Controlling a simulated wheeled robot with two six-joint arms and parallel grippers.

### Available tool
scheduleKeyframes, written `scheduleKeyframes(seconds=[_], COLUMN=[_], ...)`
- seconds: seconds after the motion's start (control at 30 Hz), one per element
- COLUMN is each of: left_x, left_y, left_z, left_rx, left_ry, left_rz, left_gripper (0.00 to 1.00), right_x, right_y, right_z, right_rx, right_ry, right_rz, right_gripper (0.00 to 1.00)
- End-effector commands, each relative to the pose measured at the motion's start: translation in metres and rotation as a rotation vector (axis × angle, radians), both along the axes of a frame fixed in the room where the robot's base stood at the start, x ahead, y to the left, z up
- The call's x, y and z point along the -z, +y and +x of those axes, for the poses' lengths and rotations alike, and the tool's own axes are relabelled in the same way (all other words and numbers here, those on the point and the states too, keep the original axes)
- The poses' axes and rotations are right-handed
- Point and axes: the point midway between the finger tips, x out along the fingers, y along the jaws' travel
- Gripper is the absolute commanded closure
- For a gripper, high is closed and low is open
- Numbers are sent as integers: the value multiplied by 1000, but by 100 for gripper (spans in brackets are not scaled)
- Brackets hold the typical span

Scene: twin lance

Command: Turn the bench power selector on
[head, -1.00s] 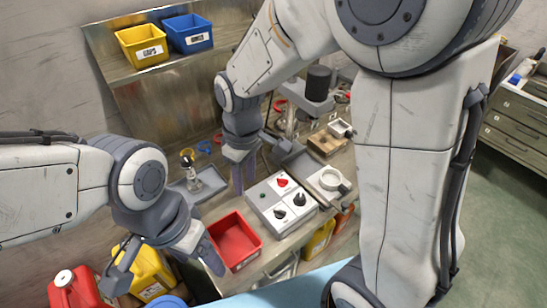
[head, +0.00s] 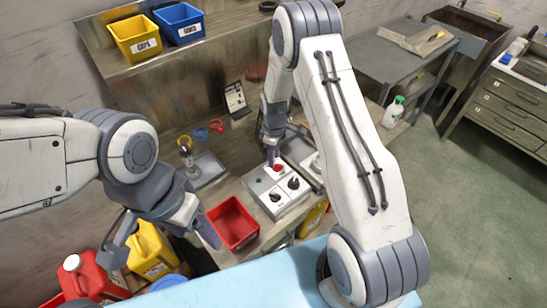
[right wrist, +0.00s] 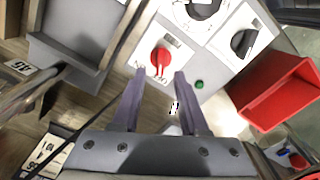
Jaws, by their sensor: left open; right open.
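The selector panel (head: 263,187) is a pale box on the bench with a red knob (head: 277,167) and two black knobs (head: 293,183). My left gripper (head: 160,240) is open and empty, left of the red bin.
A red bin (head: 233,223) stands left of the panel. A grey tray (right wrist: 75,40) is close to my right gripper. Yellow and blue bins (head: 180,24) sit on the shelf above. A yellow can (head: 150,250) and red can (head: 85,272) are below my left gripper.

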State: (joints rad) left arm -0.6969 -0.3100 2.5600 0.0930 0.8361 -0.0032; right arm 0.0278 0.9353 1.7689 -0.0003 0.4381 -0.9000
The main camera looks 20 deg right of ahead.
Motion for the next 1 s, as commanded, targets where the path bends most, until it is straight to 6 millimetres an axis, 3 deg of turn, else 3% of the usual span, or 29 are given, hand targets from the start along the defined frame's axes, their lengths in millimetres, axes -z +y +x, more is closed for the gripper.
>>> scheduleKeyframes(seconds=[0.2, 0.53, 0.57, 0.67, 1.0], left_x=[-8, -8, -8, -8, -7], left_y=[0, 0, 0, 0, 0], left_z=[0, 0, 0, 0, 0], left_rx=[1, 2, 2, 1, 1], left_ry=[0, 0, 0, 0, 0], left_rz=[0, 0, 0, 0, 0], left_gripper=[24, 24, 24, 24, 24], right_x=[21, 25, 25, 25, 25], right_y=[0, 0, 0, 0, 0], right_z=[0, 1, 1, 0, 1], right_rx=[0, 0, 0, 0, 15], right_ry=[1, -1, -1, -1, -1], right_rz=[1, 0, 0, 0, 0], right_gripper=[56, 56, 60, 98, 100])
